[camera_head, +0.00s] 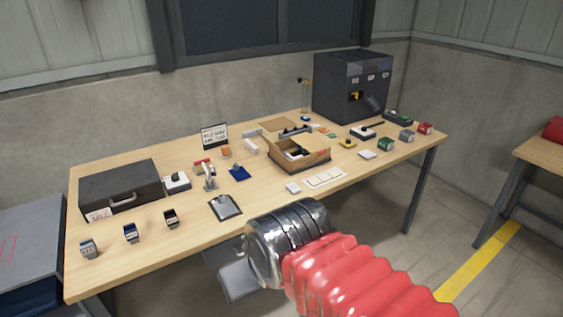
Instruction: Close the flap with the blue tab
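I cannot make out for certain which thing is the flap with the blue tab. A small upright dark item with a blue part (130,233) stands at the table's front left, between two similar items. A flat dark blue piece (239,173) lies near the table's middle. An open cardboard box (300,155) stands right of it, with its flaps spread; no blue tab shows on it. My arm, with a metal wrist and red sleeve, reaches in from the bottom right, in front of the table's near edge. My gripper's fingers do not show.
The wooden table (110,272) carries a dark case (122,188), a clipboard (225,207), a white sign (214,136) and a large dark cabinet (352,87) at the back right. Small green, grey and red boxes stand at the right. Bare wood shows along the front edge.

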